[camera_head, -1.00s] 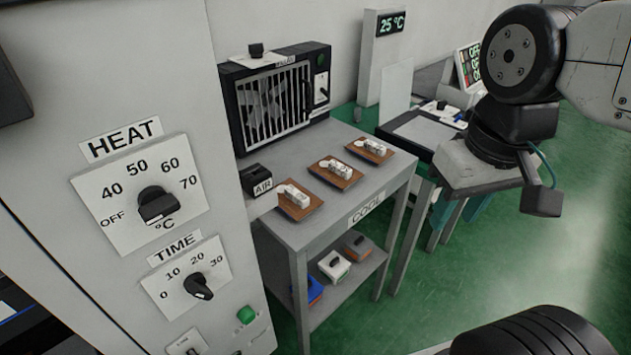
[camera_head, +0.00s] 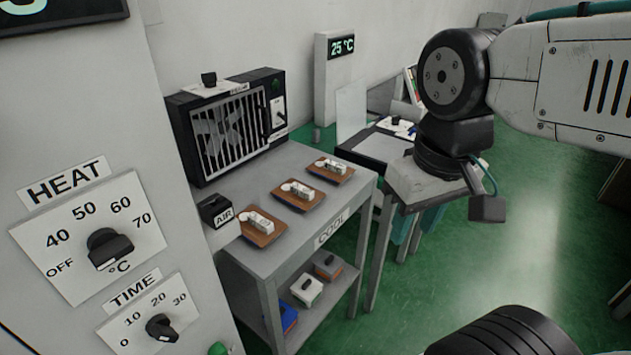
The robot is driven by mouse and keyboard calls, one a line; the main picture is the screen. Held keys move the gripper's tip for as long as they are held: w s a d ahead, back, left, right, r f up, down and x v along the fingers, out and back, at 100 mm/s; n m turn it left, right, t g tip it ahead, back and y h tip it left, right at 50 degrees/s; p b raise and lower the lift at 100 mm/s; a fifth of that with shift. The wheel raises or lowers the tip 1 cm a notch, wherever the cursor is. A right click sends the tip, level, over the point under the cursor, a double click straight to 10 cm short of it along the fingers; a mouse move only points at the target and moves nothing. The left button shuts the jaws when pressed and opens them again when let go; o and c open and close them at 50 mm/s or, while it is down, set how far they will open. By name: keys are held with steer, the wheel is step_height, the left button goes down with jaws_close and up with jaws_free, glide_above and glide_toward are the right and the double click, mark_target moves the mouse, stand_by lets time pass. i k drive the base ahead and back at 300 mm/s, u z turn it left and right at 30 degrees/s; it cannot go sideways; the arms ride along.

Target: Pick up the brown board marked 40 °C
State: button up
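Three brown boards lie in a row on the grey COOL table: a near one (camera_head: 262,229), a middle one (camera_head: 298,197) and a far one (camera_head: 331,171).
The HEAT and TIME panel (camera_head: 85,235) fills the left. Several blocks sit on the lower shelf. A 25 °C display (camera_head: 341,46) stands behind.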

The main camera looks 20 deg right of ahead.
mark_target(334, 171)
steer(key=u, duration=0.05)
steer(key=k, duration=0.4)
steer(key=z, duration=1.35)
steer(key=i, duration=1.25)
steer(key=u, duration=0.75)
steer(key=i, duration=0.3)
steer(key=u, duration=0.4)
